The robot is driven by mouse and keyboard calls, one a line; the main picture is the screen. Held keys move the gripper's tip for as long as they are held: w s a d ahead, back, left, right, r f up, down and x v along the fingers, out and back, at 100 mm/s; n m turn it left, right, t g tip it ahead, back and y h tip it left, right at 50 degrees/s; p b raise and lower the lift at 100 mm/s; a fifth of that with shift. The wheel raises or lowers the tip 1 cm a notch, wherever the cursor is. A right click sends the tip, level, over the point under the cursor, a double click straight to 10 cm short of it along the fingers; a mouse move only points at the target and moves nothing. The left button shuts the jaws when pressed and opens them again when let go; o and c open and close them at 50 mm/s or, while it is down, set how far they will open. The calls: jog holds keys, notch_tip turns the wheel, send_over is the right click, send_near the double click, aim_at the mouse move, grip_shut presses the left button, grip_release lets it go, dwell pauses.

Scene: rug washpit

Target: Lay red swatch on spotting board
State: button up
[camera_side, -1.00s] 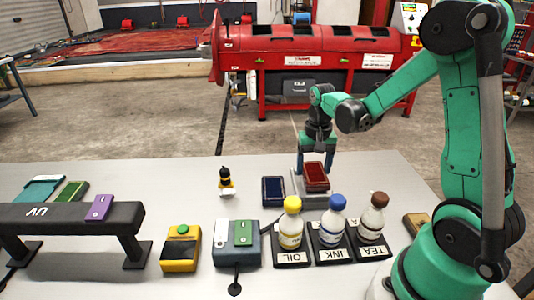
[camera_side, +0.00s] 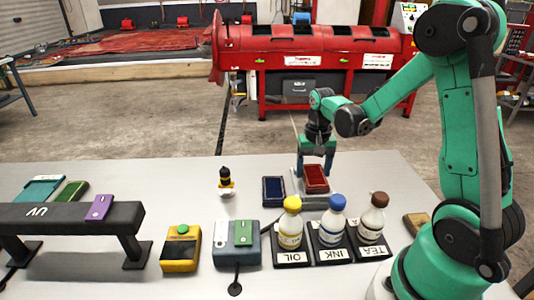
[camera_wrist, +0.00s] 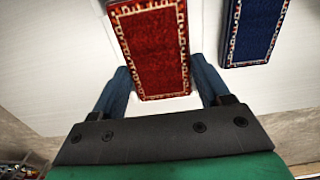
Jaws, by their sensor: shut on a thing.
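The red swatch (camera_side: 316,178), dark red with a patterned border, is at the far right of the table, over a pale grey board (camera_side: 322,201). I cannot tell whether this is the spotting board, or whether the swatch touches it. My gripper (camera_side: 316,170) points down with its blue fingers on either side of the swatch and is shut on it. In the wrist view the red swatch (camera_wrist: 152,48) lies between the fingertips (camera_wrist: 160,85). Part of its far end is cut off there.
A blue swatch (camera_side: 273,190) lies just left. Bottles marked OIL (camera_side: 290,228), INK (camera_side: 333,225) and TEA (camera_side: 372,222) stand close in front.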

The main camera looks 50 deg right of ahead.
aim_at(313, 171)
jog(key=o, duration=1.2)
jog(key=shift+o, duration=0.2)
jog(key=shift+r, duration=3.55)
jog(key=s+a+r+n+t, duration=0.1)
jog(key=a+n+t, duration=0.2)
jog(key=a, duration=0.4)
jog(key=s+a+r+n+t, duration=0.1)
jog(key=a+r+n+t, duration=0.1)
jog(key=a+n+t, duration=0.2)
jog(key=a+n, duration=0.2)
jog(key=a, duration=0.1)
jog(key=shift+s+a+r, duration=0.15)
jog(key=shift+s+r, duration=0.15)
jog(key=shift+s, duration=0.1)
